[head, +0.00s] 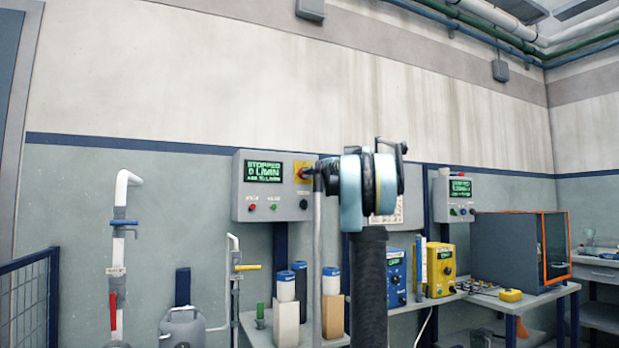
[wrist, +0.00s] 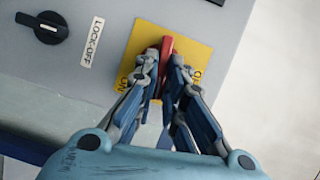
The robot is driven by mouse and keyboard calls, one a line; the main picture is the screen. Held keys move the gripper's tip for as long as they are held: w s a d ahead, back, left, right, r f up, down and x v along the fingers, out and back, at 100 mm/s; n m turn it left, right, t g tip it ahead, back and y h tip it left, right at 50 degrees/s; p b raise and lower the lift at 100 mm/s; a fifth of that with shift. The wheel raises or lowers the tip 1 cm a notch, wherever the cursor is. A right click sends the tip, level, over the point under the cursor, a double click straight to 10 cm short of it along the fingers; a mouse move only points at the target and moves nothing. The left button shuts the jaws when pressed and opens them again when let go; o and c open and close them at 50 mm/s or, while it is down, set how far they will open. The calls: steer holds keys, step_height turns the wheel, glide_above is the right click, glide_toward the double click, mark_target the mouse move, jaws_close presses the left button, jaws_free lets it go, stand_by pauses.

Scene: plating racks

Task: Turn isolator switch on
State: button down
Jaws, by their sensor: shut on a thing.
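The isolator switch has a red handle (wrist: 166,47) on a yellow plate (wrist: 190,48), on the grey control box (head: 262,203). In the wrist view the handle points up the picture, between a label that looks like "ON" at left and a partly hidden label at right. My gripper (wrist: 163,68) is shut on the red handle, with one finger on each side. In the head view my gripper (head: 309,173) is at the yellow plate, and the arm and fingers hide the handle. The box's screen (head: 263,172) reads "STOPPED" and 0 L/MIN.
A black knob (wrist: 42,28) with a "LOCK-OFF" label (wrist: 92,42) sits left of the plate in the wrist view. Red (head: 252,208) and green (head: 274,206) buttons are on the box's front. Below, a bench holds canisters and yellow and blue units.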

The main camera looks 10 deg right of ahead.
steer(key=shift+d+f+m+t, duration=0.1)
steer(key=shift+f+m+t, duration=0.2)
steer(key=shift+m, duration=0.4)
steer(key=c, duration=1.7)
jaws_free()
steer(key=shift+r, duration=0.1)
steer(key=v, duration=1.1)
steer(key=shift+s+d+f, duration=0.2)
steer(key=shift+d, duration=0.25)
